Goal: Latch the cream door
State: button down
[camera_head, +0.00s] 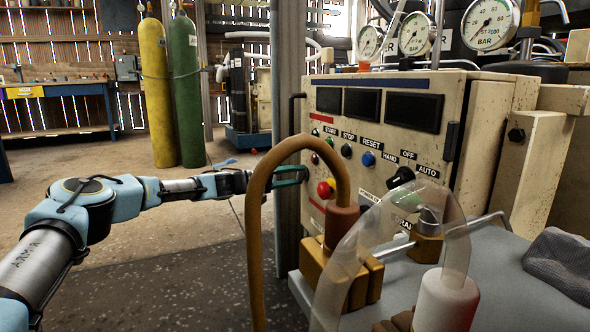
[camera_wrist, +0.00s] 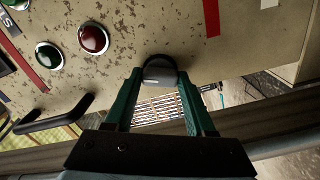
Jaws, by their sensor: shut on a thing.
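The cream door (camera_head: 395,155) is the worn panel with screens, labels and buttons on the front of the cabinet. It also fills the top of the wrist view (camera_wrist: 120,35). My gripper (camera_head: 304,172) is at the door's left edge, below the black bar handle (camera_head: 293,118). In the wrist view my gripper (camera_wrist: 170,75) has its two green fingers around a black latch knob (camera_wrist: 158,72) at the door's edge. The handle (camera_wrist: 52,115) shows to the left there. The far side of the knob is hidden, and I cannot tell whether the door sits fully flush.
A brown hose (camera_head: 255,210) arches in front of the door's lower left. A clear tube (camera_head: 390,245) and brass fittings (camera_head: 335,265) stand on the grey top (camera_head: 470,260). A red button (camera_head: 325,190) is close to my gripper. The floor at left is open.

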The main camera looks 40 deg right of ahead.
jog(key=shift+n+p, duration=1.45)
jog(key=shift+n, duration=0.65)
jog(key=shift+c, duration=1.2)
grip_release()
jog(key=shift+a, duration=0.1)
jog(key=p+v, duration=0.3)
jog(key=v, duration=0.7)
jog(key=shift+w+a, duration=0.15)
jog(key=shift+a, duration=0.15)
